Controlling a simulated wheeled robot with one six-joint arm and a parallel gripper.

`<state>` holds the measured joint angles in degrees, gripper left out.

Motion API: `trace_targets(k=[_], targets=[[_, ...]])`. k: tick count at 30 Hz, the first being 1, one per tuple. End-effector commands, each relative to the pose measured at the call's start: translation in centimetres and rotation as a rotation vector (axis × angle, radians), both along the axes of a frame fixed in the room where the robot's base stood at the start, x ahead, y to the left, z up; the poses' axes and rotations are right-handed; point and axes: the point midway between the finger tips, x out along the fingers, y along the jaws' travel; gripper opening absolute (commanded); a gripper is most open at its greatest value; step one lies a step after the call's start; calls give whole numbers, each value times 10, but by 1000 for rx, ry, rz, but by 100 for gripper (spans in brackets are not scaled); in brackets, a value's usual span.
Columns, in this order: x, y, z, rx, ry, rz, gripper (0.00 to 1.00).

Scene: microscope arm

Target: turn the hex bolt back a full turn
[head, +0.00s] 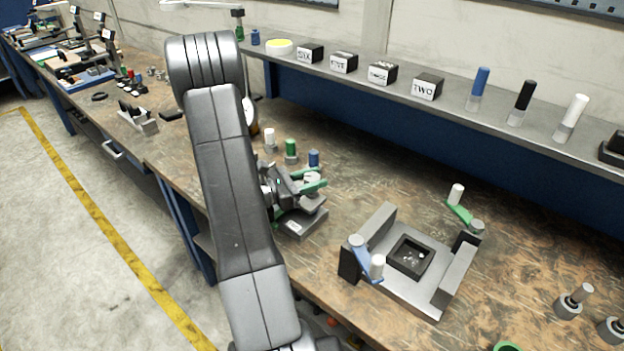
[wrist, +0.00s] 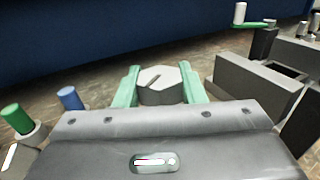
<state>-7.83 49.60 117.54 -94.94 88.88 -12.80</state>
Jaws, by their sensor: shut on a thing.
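The hex bolt (wrist: 161,82) is a light grey hexagonal head with a dark line on its top, in the middle of the wrist view. My gripper (wrist: 163,90) has green fingers, one on each side of the bolt head, and is shut on it. In the head view my gripper (head: 309,183) is at the bolt head (head: 312,178), above a grey block (head: 301,221) on the workbench. My wrist hides the lower part of the bolt in the wrist view.
A grey fixture (head: 415,291) with a black square socket and blue and green levers stands to the right. White, green (head: 290,151) and blue (head: 314,159) pegs stand behind my gripper. A shelf (head: 400,90) with labelled black blocks and handles runs along the back.

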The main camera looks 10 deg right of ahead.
Motion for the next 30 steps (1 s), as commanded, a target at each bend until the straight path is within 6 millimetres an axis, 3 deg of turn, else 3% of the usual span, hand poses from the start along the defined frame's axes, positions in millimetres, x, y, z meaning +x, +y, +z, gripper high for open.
trace_targets(k=[8,30], targets=[[-1,-1,-3,0,0,93,14],[-2,-2,-4,0,1,587,14]])
